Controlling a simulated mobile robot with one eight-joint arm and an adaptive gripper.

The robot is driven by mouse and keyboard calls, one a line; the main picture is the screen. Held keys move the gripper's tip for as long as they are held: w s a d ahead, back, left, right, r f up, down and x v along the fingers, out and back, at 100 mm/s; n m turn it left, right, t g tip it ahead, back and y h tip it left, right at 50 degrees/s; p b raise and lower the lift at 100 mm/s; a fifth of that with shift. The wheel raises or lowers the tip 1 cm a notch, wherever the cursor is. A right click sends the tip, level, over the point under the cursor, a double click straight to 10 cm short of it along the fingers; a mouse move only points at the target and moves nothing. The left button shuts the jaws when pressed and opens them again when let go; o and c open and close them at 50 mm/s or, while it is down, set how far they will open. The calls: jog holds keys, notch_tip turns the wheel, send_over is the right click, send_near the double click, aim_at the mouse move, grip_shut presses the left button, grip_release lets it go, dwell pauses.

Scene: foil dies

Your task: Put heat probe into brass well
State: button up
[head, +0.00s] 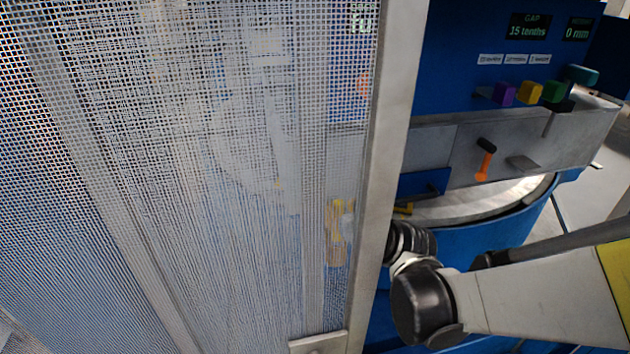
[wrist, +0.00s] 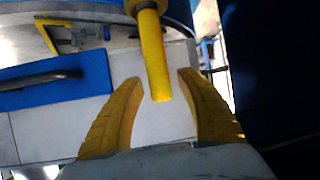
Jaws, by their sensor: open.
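In the wrist view my gripper (wrist: 160,80) is open, its two yellow fingers spread apart. A yellow rod (wrist: 156,60) with a wider collar at its top reaches down between the fingertips, with a gap on each side. It may be the heat probe, but I cannot tell for sure. In the head view my gripper (head: 337,232) shows dimly as yellow shapes behind a wire mesh. No brass well can be made out in either view.
The wire mesh guard (head: 180,150) with a metal frame fills the head view's left half. A blue machine with a gap display (head: 529,26), coloured knobs (head: 528,92) and an orange-handled lever (head: 484,160) stands right. In the wrist view, a blue plate (wrist: 55,87) carries a dark handle.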

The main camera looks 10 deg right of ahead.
jog(key=v, duration=1.2)
jog(key=shift+d, duration=0.1)
dwell(0.4)
